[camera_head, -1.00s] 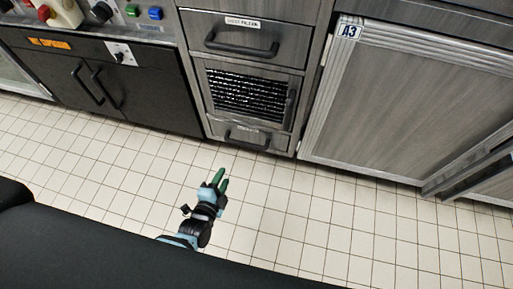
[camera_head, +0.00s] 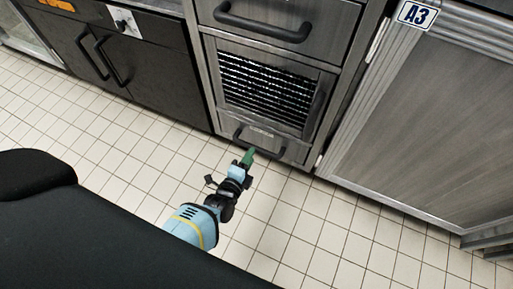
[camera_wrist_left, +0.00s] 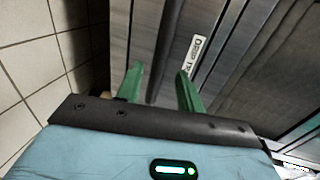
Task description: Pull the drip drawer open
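The drip drawer (camera_head: 290,150) is the lowest steel front in the middle cabinet, with a dark bar handle (camera_head: 258,149) and a small label. It looks shut. My left gripper (camera_head: 248,156) is at the handle in the head view, its green fingers overlapping it. In the left wrist view the two green fingers (camera_wrist_left: 160,85) are spread apart in front of the steel front, with the drawer label (camera_wrist_left: 195,56) beyond them. My right gripper is in neither view.
Above the drawer are a mesh-fronted panel (camera_head: 265,85) and an upper drawer handle (camera_head: 262,24). A dark cupboard (camera_head: 155,65) stands to the left, and a steel door marked A3 (camera_head: 430,120) to the right. The tiled floor (camera_head: 330,225) in front is clear.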

